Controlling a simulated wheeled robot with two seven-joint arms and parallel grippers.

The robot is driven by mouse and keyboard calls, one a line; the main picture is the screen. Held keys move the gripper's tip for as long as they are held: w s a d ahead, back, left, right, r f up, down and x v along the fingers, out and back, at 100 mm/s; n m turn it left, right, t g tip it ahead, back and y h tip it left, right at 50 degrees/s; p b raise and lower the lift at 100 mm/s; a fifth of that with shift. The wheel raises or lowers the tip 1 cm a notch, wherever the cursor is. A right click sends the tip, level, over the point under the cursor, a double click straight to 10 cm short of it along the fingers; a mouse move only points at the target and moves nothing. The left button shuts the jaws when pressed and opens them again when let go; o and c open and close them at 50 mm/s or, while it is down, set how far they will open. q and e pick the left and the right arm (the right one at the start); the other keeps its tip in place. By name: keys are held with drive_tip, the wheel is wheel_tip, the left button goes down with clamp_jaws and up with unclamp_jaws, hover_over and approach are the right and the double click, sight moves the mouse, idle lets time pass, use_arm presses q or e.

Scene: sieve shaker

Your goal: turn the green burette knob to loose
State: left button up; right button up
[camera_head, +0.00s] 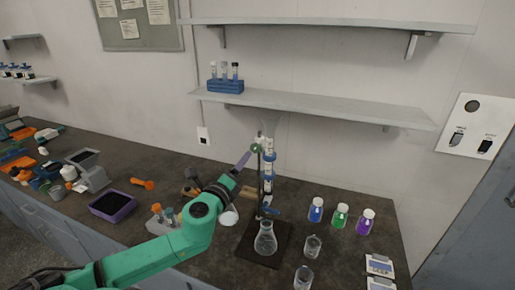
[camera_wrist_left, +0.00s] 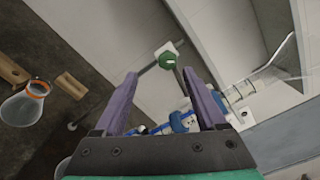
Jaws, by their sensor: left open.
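The green knob (camera_head: 256,148) shows at the upper part of the burette stand in the head view. In the left wrist view the green knob (camera_wrist_left: 167,60) is just beyond the fingertips, between their lines and nearer the right finger. My left gripper (camera_head: 245,158) is close to the knob; its purple fingers (camera_wrist_left: 159,74) are spread with nothing between them. I cannot tell whether a finger touches the knob. The burette (camera_head: 268,170) with blue parts stands upright behind it. My right gripper is not in view.
A conical flask (camera_head: 265,240) stands on the dark stand base (camera_head: 248,246). Beakers (camera_head: 312,246) and blue, green (camera_head: 340,215) and purple bottles stand to the right. A shelf (camera_head: 310,106) with a blue tube rack (camera_head: 226,86) hangs above.

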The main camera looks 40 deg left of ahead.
sight(254, 149)
use_arm(q)
drive_tip(key=x, duration=0.4)
drive_tip(key=shift+w+d+r, duration=0.15)
drive_tip(key=shift+d+r, duration=0.05)
drive_tip(key=shift+r, duration=0.05)
drive_tip(key=w, duration=0.3)
drive_tip(key=shift+w+a+r+p, duration=0.1)
drive_tip(key=shift+w+r+p, duration=0.1)
drive_tip(key=shift+p, duration=0.15)
drive_tip(key=shift+w+a+f, duration=0.2)
drive_tip(key=shift+a+f, duration=0.05)
drive_tip(key=shift+a, duration=0.15)
drive_tip(key=shift+d+r, duration=0.1)
drive_tip(key=shift+d, duration=0.1)
drive_tip(key=shift+c, duration=0.9)
drive_tip(key=shift+s+d, duration=0.1)
drive_tip(key=c, duration=0.5)
clamp_jaws()
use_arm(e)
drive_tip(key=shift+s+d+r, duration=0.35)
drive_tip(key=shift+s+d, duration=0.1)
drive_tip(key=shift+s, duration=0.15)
